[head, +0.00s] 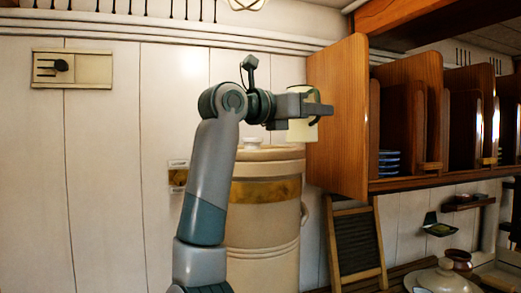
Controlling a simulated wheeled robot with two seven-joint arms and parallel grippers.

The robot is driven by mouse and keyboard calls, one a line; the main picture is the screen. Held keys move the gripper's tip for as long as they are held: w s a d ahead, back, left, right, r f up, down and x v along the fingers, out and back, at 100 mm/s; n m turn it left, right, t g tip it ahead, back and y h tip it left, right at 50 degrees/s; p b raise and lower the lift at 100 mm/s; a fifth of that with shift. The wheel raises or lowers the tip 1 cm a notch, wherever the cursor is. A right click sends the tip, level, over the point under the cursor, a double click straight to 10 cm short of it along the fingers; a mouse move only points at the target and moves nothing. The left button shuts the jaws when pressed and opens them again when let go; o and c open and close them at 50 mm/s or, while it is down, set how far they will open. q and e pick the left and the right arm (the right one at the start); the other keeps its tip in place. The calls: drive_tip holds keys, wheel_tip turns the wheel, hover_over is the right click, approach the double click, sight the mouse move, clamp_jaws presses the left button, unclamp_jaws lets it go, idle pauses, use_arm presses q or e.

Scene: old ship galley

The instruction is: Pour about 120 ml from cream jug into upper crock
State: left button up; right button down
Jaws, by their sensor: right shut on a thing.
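The cream jug (302,132) is a small pale vessel in the middle of the head view. My right gripper (306,107) is shut on it and hides part of its upper body. The jug looks near upright; its contents do not show. A tall beige crock (265,220) with a golden-brown band stands behind my right arm, which covers its left part. I take its top part to be the upper crock (278,165). A white knob (252,143) shows at its top. The jug appears just above its right rim; I cannot tell the depth between them. My left gripper is out of view.
A wooden cabinet panel (338,115) stands close to the right of the jug, with shelves and blue dishes (389,163) beyond. A dark framed board (357,240) leans below. A lidded pot (445,277) is at lower right. The white plank wall at left is mostly clear.

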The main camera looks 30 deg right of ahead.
drive_tip(key=shift+w+r+n+p, duration=0.3)
drive_tip(key=shift+r+n+p, duration=0.2)
drive_tip(key=shift+r+n, duration=0.3)
drive_tip(key=w+n, duration=0.1)
drive_tip(key=n, duration=0.1)
drive_tip(key=w+a+r+n+h+p, duration=0.1)
drive_tip(key=n, duration=0.1)
drive_tip(key=w+r+n+t+h+p, duration=0.1)
drive_tip(key=shift+w+a+r+n, duration=0.1)
drive_tip(key=shift+w+a+n, duration=0.2)
drive_tip(key=shift+n, duration=0.1)
drive_tip(key=shift+w+f+n+t, duration=0.1)
drive_tip(key=shift+f+n+t, duration=0.2)
drive_tip(key=shift+f+n, duration=0.15)
drive_tip(key=shift+w+f+n+b, duration=0.15)
drive_tip(key=shift+f+n+b, duration=0.05)
drive_tip(key=shift+n+b, duration=0.15)
drive_tip(key=n, duration=0.1)
drive_tip(key=n+t, duration=0.1)
drive_tip(key=n, duration=0.1)
drive_tip(key=shift+w+a+r+h+p, duration=0.15)
drive_tip(key=shift+w+h+p, duration=0.15)
drive_tip(key=shift+p, duration=0.1)
drive_tip(key=shift+w+a+n+t, duration=0.15)
drive_tip(key=shift+w+n+t, duration=0.3)
drive_tip(key=shift+n, duration=0.55)
drive_tip(key=shift+w+a+n+t+p, duration=0.1)
drive_tip(key=shift+w+n+t+p, duration=0.25)
drive_tip(key=shift+n, duration=0.55)
